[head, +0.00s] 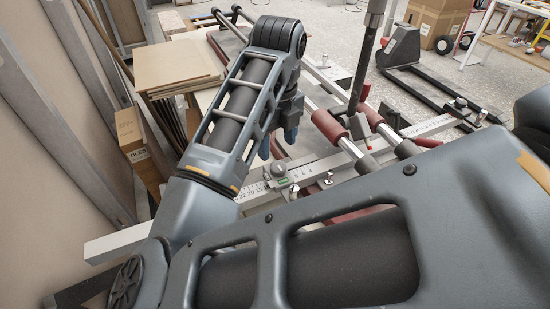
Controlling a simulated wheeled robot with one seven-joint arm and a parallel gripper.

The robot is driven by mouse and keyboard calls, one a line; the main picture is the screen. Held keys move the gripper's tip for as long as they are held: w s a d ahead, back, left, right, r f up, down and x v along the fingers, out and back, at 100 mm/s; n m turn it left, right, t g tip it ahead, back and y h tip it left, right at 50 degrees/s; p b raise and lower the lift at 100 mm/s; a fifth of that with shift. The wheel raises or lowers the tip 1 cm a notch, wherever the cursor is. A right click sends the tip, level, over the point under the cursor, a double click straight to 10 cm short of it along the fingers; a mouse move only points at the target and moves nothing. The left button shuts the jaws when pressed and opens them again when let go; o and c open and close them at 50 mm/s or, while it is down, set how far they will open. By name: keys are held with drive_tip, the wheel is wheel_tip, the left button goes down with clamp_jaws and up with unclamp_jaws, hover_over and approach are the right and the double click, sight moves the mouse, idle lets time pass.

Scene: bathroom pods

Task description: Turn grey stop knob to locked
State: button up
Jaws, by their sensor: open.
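A grey stop knob (278,169) sits on a ruled rail (310,166) below the middle of the head view. A small green mark shows just under it; I cannot read its setting. My gripper (278,143) points down just behind the knob in the picture, with blue fingers apart and nothing seen between them. It appears close above the rail; contact with the knob cannot be made out. My arm hides part of the rail and the machine around it.
Red-and-grey clamp rollers (333,127) and a slanted dark post (368,55) stand right of my gripper. Stacked boards (178,65) and a cardboard box (130,130) lie left. A pallet jack (405,55) stands on the floor behind.

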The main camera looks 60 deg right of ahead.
sight(277, 165)
wheel_tip(277, 165, down, 6)
drive_tip(key=shift+f+p, duration=0.25)
drive_tip(key=shift+p, duration=0.15)
drive_tip(key=shift+c, duration=0.4)
drive_tip(key=c, duration=1)
